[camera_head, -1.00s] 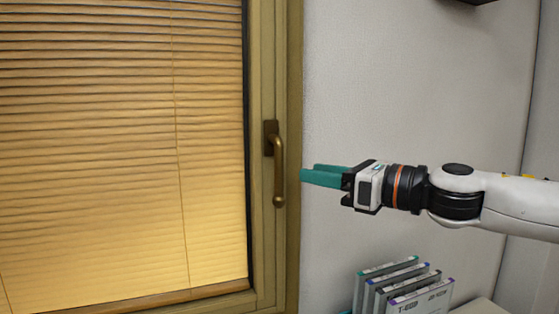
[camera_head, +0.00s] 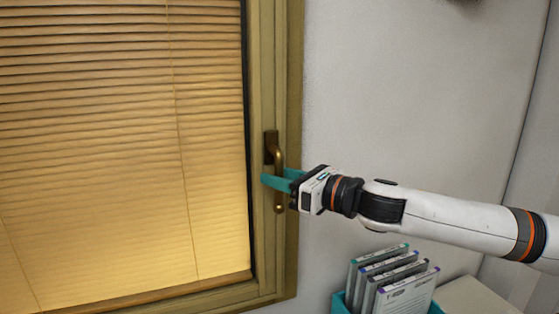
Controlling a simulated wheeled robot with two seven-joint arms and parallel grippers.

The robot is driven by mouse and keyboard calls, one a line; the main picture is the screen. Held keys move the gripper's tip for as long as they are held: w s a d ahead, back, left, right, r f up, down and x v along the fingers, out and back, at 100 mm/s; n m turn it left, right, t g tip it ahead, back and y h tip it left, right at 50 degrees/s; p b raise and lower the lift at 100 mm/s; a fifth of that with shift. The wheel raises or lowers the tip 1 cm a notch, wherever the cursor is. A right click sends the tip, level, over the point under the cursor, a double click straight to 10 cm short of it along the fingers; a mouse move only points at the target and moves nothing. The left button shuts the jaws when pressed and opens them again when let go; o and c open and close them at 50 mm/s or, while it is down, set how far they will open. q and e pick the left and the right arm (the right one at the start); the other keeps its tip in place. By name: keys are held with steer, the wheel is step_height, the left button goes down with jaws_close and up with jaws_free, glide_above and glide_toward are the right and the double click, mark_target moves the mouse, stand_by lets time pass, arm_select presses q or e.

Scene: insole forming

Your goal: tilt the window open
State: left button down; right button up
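The window (camera_head: 262,75) has a yellow-brown frame and a pleated blind behind its pane, and it looks closed. Its bronze handle (camera_head: 278,158) hangs pointing down on the right side of the frame. My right gripper (camera_head: 275,179) has teal fingers and reaches in from the right at the handle's lower half. One finger passes in front of or beside the handle bar and the other shows just right of it. The fingers look apart, and I cannot tell whether they touch the handle. My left gripper is not in view.
A teal holder (camera_head: 340,302) with several upright boxed folders (camera_head: 395,280) stands below my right arm. A pale surface (camera_head: 478,298) lies to its right. The grey wall (camera_head: 400,100) right of the window is bare.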

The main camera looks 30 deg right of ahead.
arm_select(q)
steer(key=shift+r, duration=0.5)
arm_select(e)
steer(key=shift+w+a, duration=0.1)
steer(key=shift+a, duration=0.05)
jaws_close()
